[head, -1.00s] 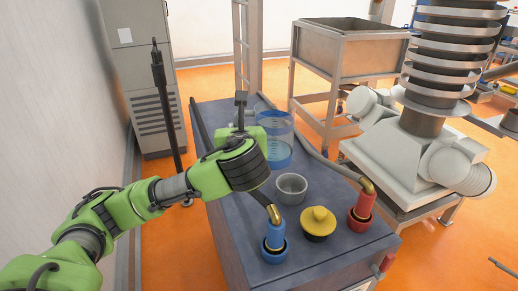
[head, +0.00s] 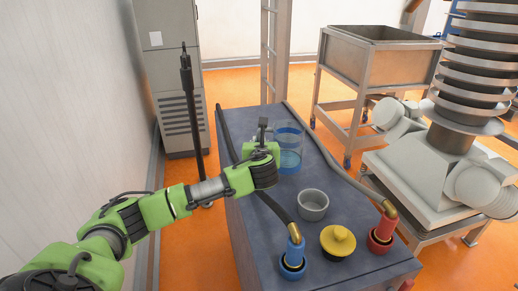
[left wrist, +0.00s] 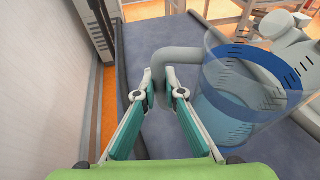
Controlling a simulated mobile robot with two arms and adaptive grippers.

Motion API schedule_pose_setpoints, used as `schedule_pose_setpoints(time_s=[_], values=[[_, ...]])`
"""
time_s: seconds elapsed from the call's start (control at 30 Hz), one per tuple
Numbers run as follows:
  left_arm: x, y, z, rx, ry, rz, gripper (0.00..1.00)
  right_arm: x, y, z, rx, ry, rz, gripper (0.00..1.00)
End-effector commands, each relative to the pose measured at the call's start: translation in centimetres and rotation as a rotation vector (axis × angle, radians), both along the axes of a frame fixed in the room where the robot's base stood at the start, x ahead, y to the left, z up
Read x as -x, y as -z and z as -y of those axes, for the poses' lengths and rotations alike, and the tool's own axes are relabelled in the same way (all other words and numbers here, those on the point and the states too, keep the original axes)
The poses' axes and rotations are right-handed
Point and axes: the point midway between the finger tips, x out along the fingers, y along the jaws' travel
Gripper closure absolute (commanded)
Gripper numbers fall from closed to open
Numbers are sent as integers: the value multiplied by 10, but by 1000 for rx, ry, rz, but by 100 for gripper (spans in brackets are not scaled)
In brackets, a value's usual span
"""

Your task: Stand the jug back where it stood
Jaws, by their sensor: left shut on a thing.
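The jug (head: 289,160) is a clear, blue-tinted cylinder with a blue band near its rim and blue in its lower part. It is upright over the far part of the dark table (head: 250,218). It also shows at the right in the left wrist view (left wrist: 235,100). My left gripper (head: 270,148) comes from the left and is shut on the jug's grey handle (left wrist: 180,56), which passes between its fingers in the left wrist view. I cannot tell whether the jug's base touches the table. My right gripper is not in view.
A grey cup (head: 313,212), a yellow-lidded pot (head: 338,241), a blue hose fitting (head: 293,253) and a red one (head: 383,232) stand nearer on the table. Hoses run along both sides. A metal hopper (head: 370,60) and white machine stand right; the wall is left.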

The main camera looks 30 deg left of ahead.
Motion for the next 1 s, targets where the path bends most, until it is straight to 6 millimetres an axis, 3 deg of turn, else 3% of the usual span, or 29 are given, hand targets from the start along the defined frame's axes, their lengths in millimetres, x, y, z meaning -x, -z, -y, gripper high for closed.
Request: schedule_pose_setpoints(time_s=[0.3,0.7,0.73,0.77,1.0], values=[[-5,33,-4,1,0,1,100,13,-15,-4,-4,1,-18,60],[-5,39,-4,0,0,2,100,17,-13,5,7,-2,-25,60],[-4,40,-4,-1,-1,-1,83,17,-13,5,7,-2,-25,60],[-4,40,-4,-1,-1,-1,75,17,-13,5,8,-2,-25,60],[-4,40,-4,0,-1,-2,74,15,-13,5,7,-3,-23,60]])
